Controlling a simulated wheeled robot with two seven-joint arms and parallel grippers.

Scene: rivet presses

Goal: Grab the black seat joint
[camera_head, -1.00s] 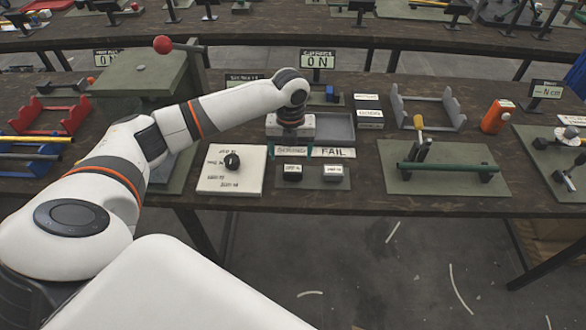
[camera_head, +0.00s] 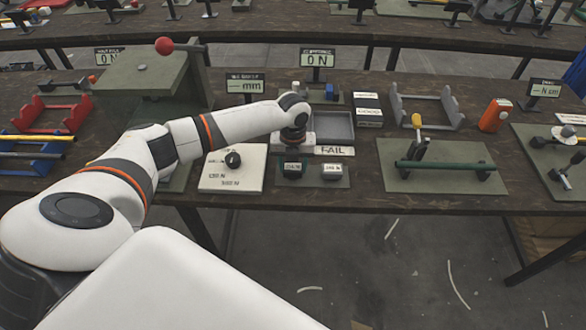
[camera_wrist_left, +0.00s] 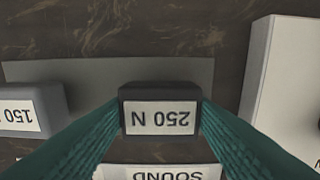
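The black seat joint (camera_head: 292,170), a small block with a white label, sits on a grey plate (camera_head: 312,183) on the table. In the left wrist view, the black block (camera_wrist_left: 160,106) shows its "250 N" label upside down. My left gripper (camera_wrist_left: 160,108) has its two teal fingers at either side of the block, and both seem to meet its sides. In the head view my left gripper (camera_head: 293,157) is low over the block. A white-labelled pale block (camera_head: 332,171) stands to its right. My right gripper is in neither view.
A white dial board (camera_head: 231,170) lies left of the plate. A "FAIL" label (camera_head: 334,151) and a grey tray (camera_head: 336,125) lie behind it. A green fixture board (camera_head: 445,185) stands to the right. Bare table lies between the plate and that board.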

